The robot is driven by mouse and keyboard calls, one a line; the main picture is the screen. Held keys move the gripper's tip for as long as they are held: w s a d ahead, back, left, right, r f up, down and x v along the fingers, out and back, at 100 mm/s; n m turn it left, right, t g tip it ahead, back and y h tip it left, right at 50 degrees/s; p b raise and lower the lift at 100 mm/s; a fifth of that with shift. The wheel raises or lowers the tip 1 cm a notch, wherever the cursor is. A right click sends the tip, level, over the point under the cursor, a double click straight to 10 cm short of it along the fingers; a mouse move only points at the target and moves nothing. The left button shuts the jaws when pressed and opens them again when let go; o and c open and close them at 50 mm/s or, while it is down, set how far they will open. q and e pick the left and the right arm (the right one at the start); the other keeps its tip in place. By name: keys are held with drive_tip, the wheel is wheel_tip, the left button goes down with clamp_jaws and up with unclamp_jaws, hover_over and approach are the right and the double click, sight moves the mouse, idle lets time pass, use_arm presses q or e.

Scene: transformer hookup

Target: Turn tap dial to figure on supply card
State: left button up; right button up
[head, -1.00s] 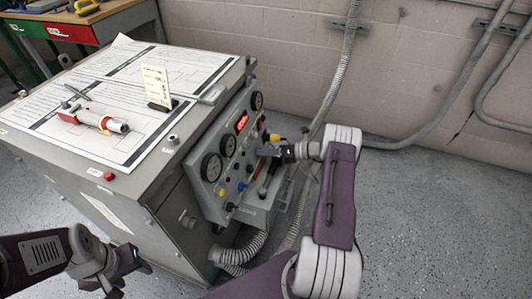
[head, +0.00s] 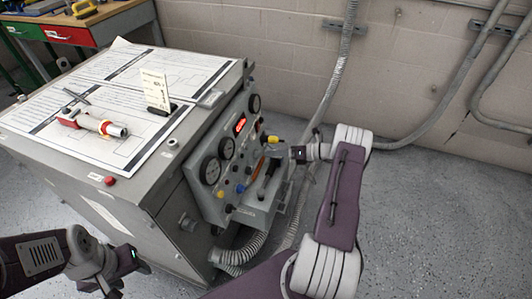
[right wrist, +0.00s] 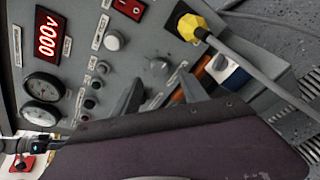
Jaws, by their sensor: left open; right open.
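The supply card (head: 155,89) stands upright in a dark holder on top of the grey cabinet; its figures are too small to read. The cabinet's control panel (head: 228,150) faces right. In the right wrist view, a round grey knob (right wrist: 160,66), perhaps the tap dial, sits on the panel beyond my fingers; its setting is not readable. A red display (right wrist: 47,33) reads 000v. My right gripper (right wrist: 163,95) is open and empty in front of the panel, apart from the knob as far as I can tell. My left gripper (head: 108,284) is open, low beside the cabinet's near side.
A yellow plug (right wrist: 192,27) with a grey cable sits near the knob, beside an orange bar (right wrist: 191,82) and a blue-and-white connector (right wrist: 229,70). A red-and-grey tool (head: 94,122) lies on the printed sheets. Floor to the right is clear.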

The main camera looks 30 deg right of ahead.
drive_tip(key=v, duration=0.4)
idle(0.3)
